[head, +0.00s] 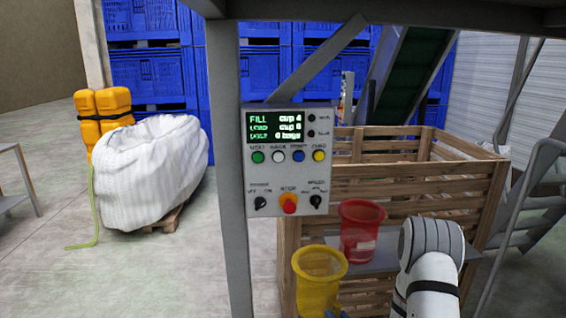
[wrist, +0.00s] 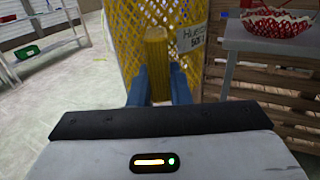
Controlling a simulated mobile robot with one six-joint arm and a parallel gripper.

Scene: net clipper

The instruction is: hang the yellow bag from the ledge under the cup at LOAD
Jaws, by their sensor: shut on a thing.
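The yellow bag (head: 319,284) is open at the top, with a round rim, at the bottom middle of the head view. In the wrist view the yellow bag (wrist: 190,20) is a net with a white label at its right. My gripper (wrist: 156,85) has its blue fingers shut on a yellow upright part of the bag. In the head view the fingers are mostly hidden at the bottom edge. A grey ledge (head: 405,258) lies right of and behind the bag, apart from it in the wrist view. I cannot make out the cup at LOAD.
A red net bag or container (head: 362,228) with a white label stands at the ledge. A control panel (head: 288,180) on a grey post shows FILL, LOAD and a bag count. A slatted wooden crate (head: 400,190) stands behind.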

